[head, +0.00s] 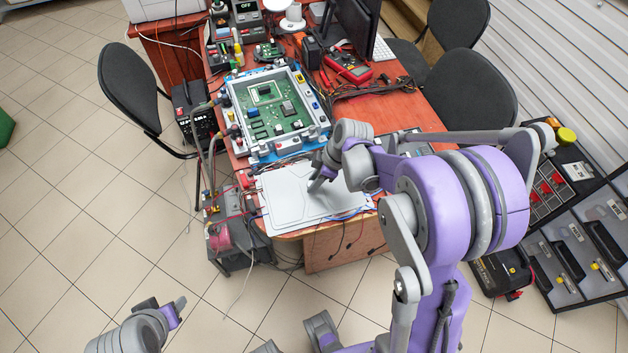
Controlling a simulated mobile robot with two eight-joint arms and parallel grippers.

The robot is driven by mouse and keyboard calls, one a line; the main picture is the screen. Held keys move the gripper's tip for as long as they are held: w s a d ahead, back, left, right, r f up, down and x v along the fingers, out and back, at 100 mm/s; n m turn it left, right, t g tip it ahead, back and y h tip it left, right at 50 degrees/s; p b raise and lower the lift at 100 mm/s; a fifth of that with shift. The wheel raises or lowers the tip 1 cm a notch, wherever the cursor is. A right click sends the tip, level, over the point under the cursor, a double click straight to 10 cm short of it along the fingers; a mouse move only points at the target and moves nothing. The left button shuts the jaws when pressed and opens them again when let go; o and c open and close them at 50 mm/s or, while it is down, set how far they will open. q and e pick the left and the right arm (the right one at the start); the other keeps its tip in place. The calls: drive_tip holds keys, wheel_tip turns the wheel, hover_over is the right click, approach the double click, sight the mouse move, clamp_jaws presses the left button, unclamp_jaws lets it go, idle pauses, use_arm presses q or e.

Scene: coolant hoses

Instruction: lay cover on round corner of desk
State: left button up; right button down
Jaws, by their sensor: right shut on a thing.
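The cover (288,207) is a flat, pale grey panel with a raised outline. It lies over the near rounded end of the reddish-brown desk (411,107). My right gripper (318,184) is shut on the cover towards its right part, and the forearm hides some of the right side. Whether the cover rests fully on the desk or is slightly raised, I cannot tell. My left gripper (163,307) is open and empty, low over the floor at the bottom left, far from the cover.
An open housing with a green circuit board (267,106) stands just behind the cover. Cables and grey-red equipment (228,236) crowd the desk's left side. A red multimeter (348,67) lies farther back. Black chairs (139,83) flank the desk.

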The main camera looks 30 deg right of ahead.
drive_tip(key=c, duration=0.6)
unclamp_jaws()
drive_tip(key=shift+r, duration=0.3)
drive_tip(key=p+v, duration=0.2)
drive_tip(key=v, duration=0.9)
drive_tip(key=shift+s+a+f+m+t+h, duration=0.1)
drive_tip(key=shift+s+a+m+t+h, duration=0.45)
drive_tip(key=shift+s+a+m, duration=1.5)
drive_tip(key=shift+s+a+f+m+t+h, duration=0.1)
drive_tip(key=shift+s+a+m+t+h, duration=0.4)
drive_tip(key=shift+s+a+m, duration=1.5)
drive_tip(key=shift+s+a+f+m+t+h, duration=0.2)
drive_tip(key=shift+s+a+m+h, duration=0.8)
drive_tip(key=shift+s, duration=1.85)
